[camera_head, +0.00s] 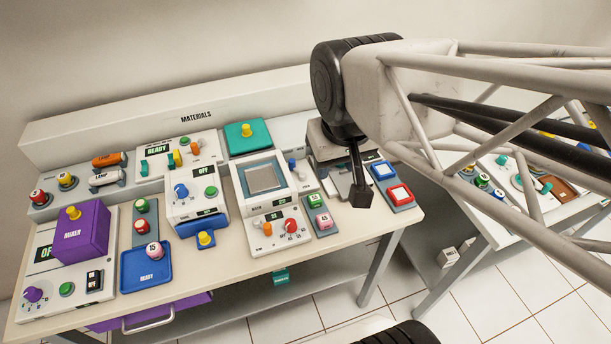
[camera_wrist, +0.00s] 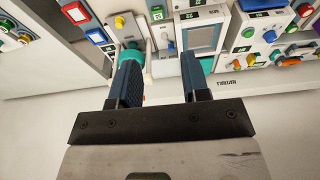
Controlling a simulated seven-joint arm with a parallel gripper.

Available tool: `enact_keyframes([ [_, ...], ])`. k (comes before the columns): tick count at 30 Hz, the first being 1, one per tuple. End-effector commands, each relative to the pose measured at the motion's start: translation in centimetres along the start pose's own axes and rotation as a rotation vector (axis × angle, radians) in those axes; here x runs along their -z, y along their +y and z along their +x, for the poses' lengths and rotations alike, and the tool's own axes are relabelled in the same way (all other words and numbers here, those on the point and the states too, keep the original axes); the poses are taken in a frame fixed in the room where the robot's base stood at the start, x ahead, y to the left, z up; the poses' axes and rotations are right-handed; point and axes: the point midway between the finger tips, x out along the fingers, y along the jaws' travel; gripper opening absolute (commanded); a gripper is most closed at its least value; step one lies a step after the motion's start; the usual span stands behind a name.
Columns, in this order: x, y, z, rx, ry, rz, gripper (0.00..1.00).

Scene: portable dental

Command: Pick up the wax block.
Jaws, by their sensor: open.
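I cannot identify the wax block for certain; no readable wax label shows. My gripper (camera_head: 357,182) hangs over the back right part of the materials bench in the head view, partly hiding what is behind it. In the wrist view my gripper (camera_wrist: 160,65) has its two dark fingers apart, with nothing visibly held between them. A teal rounded piece (camera_wrist: 131,56) shows right beside the left finger, partly hidden by it; I cannot tell whether they touch. A brown block (camera_head: 560,187) lies on the right-hand table.
The materials bench (camera_head: 262,266) carries a purple mixer (camera_head: 80,232), a blue tray (camera_head: 146,272) and a teal box with a yellow knob (camera_head: 247,139). Red and blue buttons (camera_head: 390,185) sit near my gripper. A gap of tiled floor separates the bench from the right-hand table.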

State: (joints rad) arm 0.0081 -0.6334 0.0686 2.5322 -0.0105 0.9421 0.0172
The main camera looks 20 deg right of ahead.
Motion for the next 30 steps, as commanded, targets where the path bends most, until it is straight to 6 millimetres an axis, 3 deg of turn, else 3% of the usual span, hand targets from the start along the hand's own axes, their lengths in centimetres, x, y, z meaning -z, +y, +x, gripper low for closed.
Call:
enact_keyframes([
  [1,0.0,0.0,0.0,0.0,0.0,0.0,0.43],
  [6,0.0,0.0,0.0,0.0,0.0,0.0,0.66],
  [20,0.3,0.1,0.8,-0.001,-0.011,0.058,0.66],
  [30,1.7,0.6,5.6,-0.017,-0.07,0.432,0.66],
])
